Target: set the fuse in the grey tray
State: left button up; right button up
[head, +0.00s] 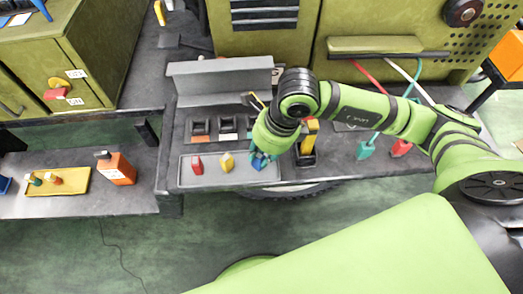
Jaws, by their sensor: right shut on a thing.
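My right gripper (262,157) is low over the right part of the grey tray (212,180) and is shut on a blue fuse (259,164). The fingers hide part of the fuse, and I cannot tell whether it touches the tray floor. A red fuse (197,165) and a yellow fuse (227,161) stand in the tray to the left of the gripper, apart from it. My left gripper is not in view.
Black sockets (200,128) sit behind the tray. A black holder (305,158) with a yellow piece stands just right of my gripper. Cables with teal (365,150) and red (401,148) plugs lie farther right. A yellow tray (60,181) and orange box (117,168) are left.

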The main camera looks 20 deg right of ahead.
jog(key=shift+f, duration=0.1)
jog(key=o, duration=1)
jog(key=shift+c, duration=0.2)
jog(key=v, duration=1.2)
jog(key=shift+b, duration=0.4)
